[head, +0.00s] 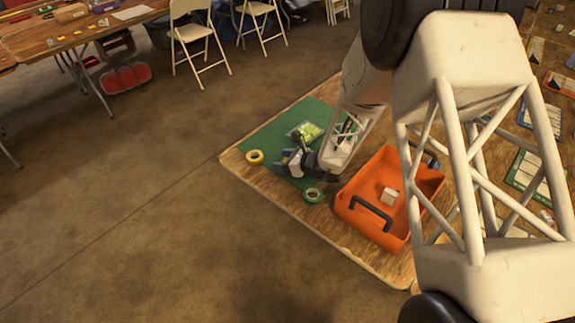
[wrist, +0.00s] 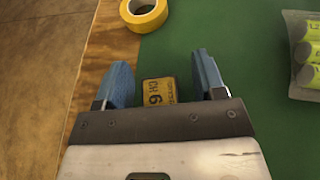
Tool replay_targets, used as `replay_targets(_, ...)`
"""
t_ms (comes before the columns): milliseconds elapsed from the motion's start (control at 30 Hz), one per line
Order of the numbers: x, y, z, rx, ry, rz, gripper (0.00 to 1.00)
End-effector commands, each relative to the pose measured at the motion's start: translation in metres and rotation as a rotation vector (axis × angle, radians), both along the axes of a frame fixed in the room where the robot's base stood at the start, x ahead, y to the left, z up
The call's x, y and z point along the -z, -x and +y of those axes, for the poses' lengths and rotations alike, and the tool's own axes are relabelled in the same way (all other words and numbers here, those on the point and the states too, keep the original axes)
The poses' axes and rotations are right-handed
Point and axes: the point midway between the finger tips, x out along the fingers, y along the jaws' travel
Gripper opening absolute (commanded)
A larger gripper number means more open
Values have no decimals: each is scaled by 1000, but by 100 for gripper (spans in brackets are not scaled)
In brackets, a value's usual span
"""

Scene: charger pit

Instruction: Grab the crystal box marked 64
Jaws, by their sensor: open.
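A small yellow box with dark lettering (wrist: 157,90) lies on the green mat (wrist: 180,55) in the wrist view. Its print is turned sideways; I make out "CH" and a 6 or 9, and the rest of the number is hidden or unclear. My gripper (wrist: 160,62) is open, with one blue finger on each side of the box and a gap to each. The near end of the box is hidden behind the gripper body. In the head view my gripper (head: 284,161) is low over the mat, and the box cannot be made out.
A yellow tape roll (wrist: 144,12) lies beyond the left finger. A pack of green-yellow cells (wrist: 306,50) is to the right.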

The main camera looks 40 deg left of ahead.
Motion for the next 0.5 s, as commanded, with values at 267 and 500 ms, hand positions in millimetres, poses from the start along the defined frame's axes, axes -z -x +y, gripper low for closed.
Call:
replay_targets(267,0,0,0,0,0,0,33)
replay_targets(500,0,0,0,0,0,0,11)
